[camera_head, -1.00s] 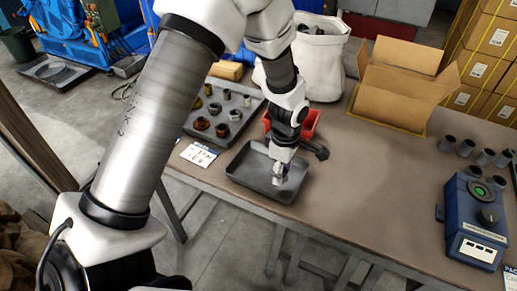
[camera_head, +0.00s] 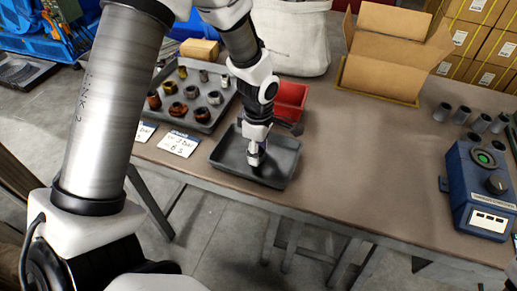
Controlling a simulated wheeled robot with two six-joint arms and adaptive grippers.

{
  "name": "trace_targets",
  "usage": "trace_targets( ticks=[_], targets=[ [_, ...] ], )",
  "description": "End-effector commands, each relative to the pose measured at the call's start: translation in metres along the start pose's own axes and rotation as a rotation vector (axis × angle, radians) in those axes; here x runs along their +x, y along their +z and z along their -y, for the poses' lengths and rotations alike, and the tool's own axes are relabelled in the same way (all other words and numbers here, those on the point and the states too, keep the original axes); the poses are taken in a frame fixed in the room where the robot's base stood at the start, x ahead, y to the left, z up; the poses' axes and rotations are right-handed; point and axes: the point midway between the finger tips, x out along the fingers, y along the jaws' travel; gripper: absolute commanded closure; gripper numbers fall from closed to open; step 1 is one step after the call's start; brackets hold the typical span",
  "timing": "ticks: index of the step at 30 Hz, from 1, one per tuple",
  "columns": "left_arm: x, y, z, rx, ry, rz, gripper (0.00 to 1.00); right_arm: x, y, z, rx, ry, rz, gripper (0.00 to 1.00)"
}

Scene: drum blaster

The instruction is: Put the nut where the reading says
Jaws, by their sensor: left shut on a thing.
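My left gripper (camera_head: 257,159) points down into the dark shallow tray (camera_head: 283,178) at the front of the table. It is shut on a small nut, which is mostly hidden by the fingers, low over the tray floor. Whether the nut touches the floor cannot be told. A sorting tray (camera_head: 222,117) to the left holds several rusty and grey nuts and sleeves. A card (camera_head: 179,144) between the trays appears to read "3 bar 6 s"; another card (camera_head: 145,131) is partly covered by my arm.
A red bin (camera_head: 291,99) stands just behind the dark tray. An open cardboard box (camera_head: 395,62) and white sack (camera_head: 292,40) are at the back. A blue control box (camera_head: 480,190) with a green light and several grey cups (camera_head: 480,123) are at right. The table middle is clear.

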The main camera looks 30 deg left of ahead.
Motion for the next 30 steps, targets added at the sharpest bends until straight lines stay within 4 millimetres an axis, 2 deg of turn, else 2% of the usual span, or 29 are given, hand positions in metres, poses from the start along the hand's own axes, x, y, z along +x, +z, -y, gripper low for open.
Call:
trace_targets(
  ticks=[1, 2, 3, 4, 13, 17, 27, 30],
  targets=[
    [0.003, 0.000, 0.000, 0.000, 0.000, 0.000, 1.00, 0.002, 0.000, 0.000, 0.000, 0.000, 0.000, 0.60],
    [0.002, 0.000, 0.000, 0.000, 0.000, 0.000, 0.45, 0.002, 0.000, 0.000, 0.000, 0.000, 0.000, 0.60],
    [0.002, 0.000, 0.000, 0.000, 0.000, 0.000, 0.31, 0.001, 0.000, 0.000, 0.000, 0.000, 0.000, 0.60],
    [0.002, 0.000, 0.000, 0.000, 0.000, 0.000, 0.28, 0.001, 0.000, 0.000, 0.000, 0.000, 0.000, 0.60],
    [0.000, 0.000, 0.000, 0.000, 0.001, 0.000, 0.28, 0.000, 0.000, 0.000, 0.000, 0.000, 0.000, 0.60],
    [-0.013, 0.000, -0.001, -0.001, 0.003, 0.001, 0.28, -0.005, 0.000, 0.000, 0.000, 0.000, 0.000, 0.60],
    [-0.098, 0.000, -0.001, -0.001, 0.006, 0.001, 0.28, -0.011, 0.000, 0.000, 0.000, 0.000, 0.000, 0.60],
    [-0.115, 0.000, -0.001, 0.001, 0.003, 0.000, 0.28, -0.012, 0.000, 0.000, 0.000, 0.000, 0.000, 0.60]
  ],
)
